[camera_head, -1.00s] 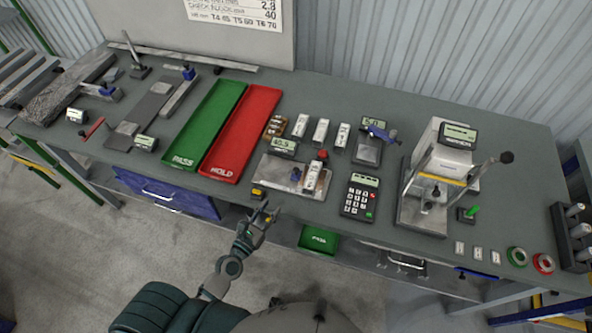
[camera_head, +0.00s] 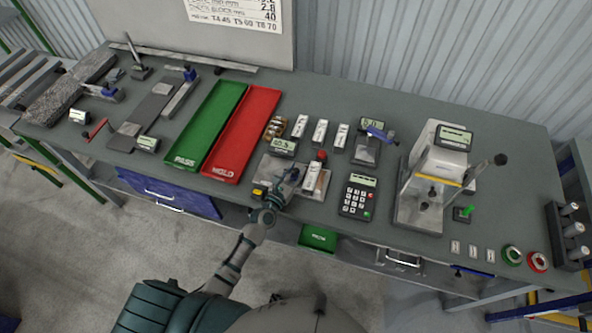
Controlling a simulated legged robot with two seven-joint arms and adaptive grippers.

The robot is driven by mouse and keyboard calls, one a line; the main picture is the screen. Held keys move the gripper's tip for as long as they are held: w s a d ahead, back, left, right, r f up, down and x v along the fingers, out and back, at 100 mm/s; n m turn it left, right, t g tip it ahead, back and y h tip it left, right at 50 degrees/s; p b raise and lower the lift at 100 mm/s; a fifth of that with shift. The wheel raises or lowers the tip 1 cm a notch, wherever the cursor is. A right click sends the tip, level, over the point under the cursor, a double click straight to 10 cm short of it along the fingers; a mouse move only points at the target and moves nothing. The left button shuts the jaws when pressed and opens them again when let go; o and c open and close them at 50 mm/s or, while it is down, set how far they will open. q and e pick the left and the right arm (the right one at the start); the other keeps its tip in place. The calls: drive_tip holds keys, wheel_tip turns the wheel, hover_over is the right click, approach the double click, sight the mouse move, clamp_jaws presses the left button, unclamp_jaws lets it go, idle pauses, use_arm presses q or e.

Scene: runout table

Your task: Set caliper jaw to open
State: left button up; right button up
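A flat grey fixture plate (camera_head: 309,191) lies at the front edge of the table, in the middle of the head view. A small display (camera_head: 284,147) stands at its back; its digits are too small to read surely. A white block (camera_head: 312,177) with a red knob (camera_head: 320,156) sits on the plate's right part. I cannot tell surely which part is the caliper jaw. My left gripper (camera_head: 286,184) reaches over the plate's left part, left of the white block. It hides the plate's blue-grey knob, and its fingers are too small to judge. My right gripper is not in view.
A yellow-and-black piece (camera_head: 259,191) lies just left of my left gripper. Green (camera_head: 208,122) and red (camera_head: 243,131) trays lie behind it to the left. A keypad (camera_head: 358,194) lies to the right, and a press (camera_head: 428,190) stands farther right. Several small blocks stand behind the plate.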

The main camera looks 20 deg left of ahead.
use_arm(q)
drive_tip(key=shift+a, duration=0.1)
clamp_jaws()
drive_tip(key=shift+a+b, duration=0.6)
drive_tip(key=shift+a, duration=0.95)
unclamp_jaws()
drive_tip(key=v, duration=1.2)
drive_tip(key=shift+a+f, duration=0.1)
